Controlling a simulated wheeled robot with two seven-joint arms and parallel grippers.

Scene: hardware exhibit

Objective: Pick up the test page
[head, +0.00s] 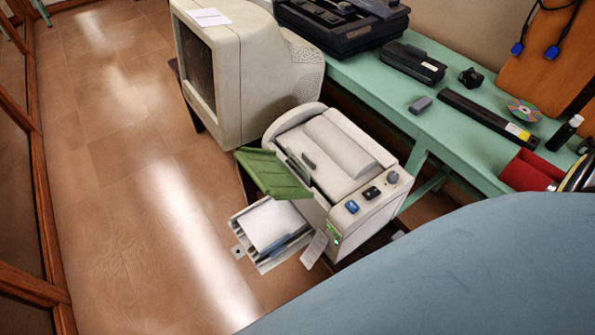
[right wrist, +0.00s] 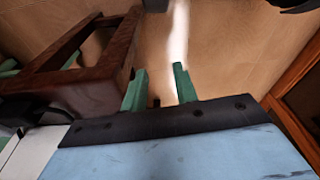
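A white sheet (head: 210,17) lies flat on top of the beige monitor (head: 255,70) at the upper left of the head view. More white paper (head: 272,224) lies in the pulled-out lower tray of a beige printer (head: 340,150) at the middle. A small white slip (head: 314,250) hangs at the printer's front corner. I cannot tell which of these is the test page. My right gripper (right wrist: 160,86) shows two green fingers apart with nothing between them, above the tiled floor in the right wrist view. My left gripper is not in view.
A green flap (head: 272,174) sticks out from the printer's side. A green bench (head: 400,105) behind holds a black device (head: 412,62), a disc (head: 523,110) and a red box (head: 530,172). Brown wooden framing (right wrist: 75,85) is left of my right gripper. The floor at left is clear.

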